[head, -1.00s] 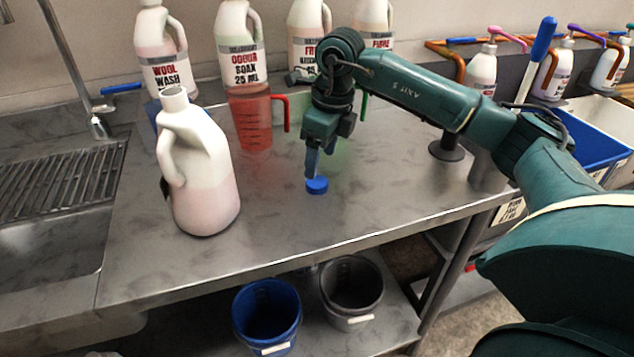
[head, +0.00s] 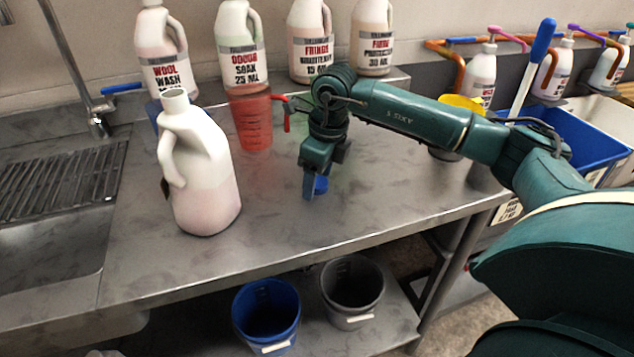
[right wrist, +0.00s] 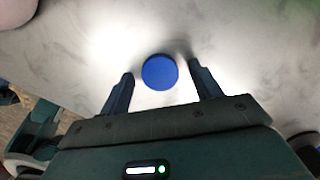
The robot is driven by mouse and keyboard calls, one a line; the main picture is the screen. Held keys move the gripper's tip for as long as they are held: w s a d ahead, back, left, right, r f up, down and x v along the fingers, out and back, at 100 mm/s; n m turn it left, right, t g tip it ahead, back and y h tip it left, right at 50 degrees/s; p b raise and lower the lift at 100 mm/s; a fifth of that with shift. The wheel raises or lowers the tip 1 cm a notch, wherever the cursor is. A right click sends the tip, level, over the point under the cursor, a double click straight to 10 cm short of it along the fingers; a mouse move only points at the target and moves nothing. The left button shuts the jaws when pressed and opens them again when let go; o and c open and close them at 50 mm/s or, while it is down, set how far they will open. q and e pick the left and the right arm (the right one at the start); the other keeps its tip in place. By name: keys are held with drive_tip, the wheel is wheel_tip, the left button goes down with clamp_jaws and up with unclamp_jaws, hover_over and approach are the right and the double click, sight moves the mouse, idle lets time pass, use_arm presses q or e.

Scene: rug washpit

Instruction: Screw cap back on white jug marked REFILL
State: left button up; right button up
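The white jug (head: 207,180) stands upright on the steel bench at left, its neck (head: 174,100) open with no cap. I cannot read any REFILL mark on the side I see. A blue cap (head: 321,185) lies on the bench to the right of the jug. My right gripper (head: 312,186) points down at the cap and partly hides it. In the right wrist view the cap (right wrist: 159,72) sits between the spread fingertips, with a gap on both sides. My left gripper is not in view.
A red measuring jug (head: 252,122) stands behind the cap. Several labelled bottles (head: 238,45) line the back. A sink with a drain grid (head: 60,180) is at left. A blue bucket (head: 266,318) and a grey bucket (head: 352,295) stand below. The bench between jug and cap is clear.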

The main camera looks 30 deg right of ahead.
sight(318, 182)
drive_tip(key=c, duration=1)
wheel_tip(318, 182, up, 10)
drive_tip(key=shift+r, duration=0.1)
drive_tip(key=shift+c, duration=0.2)
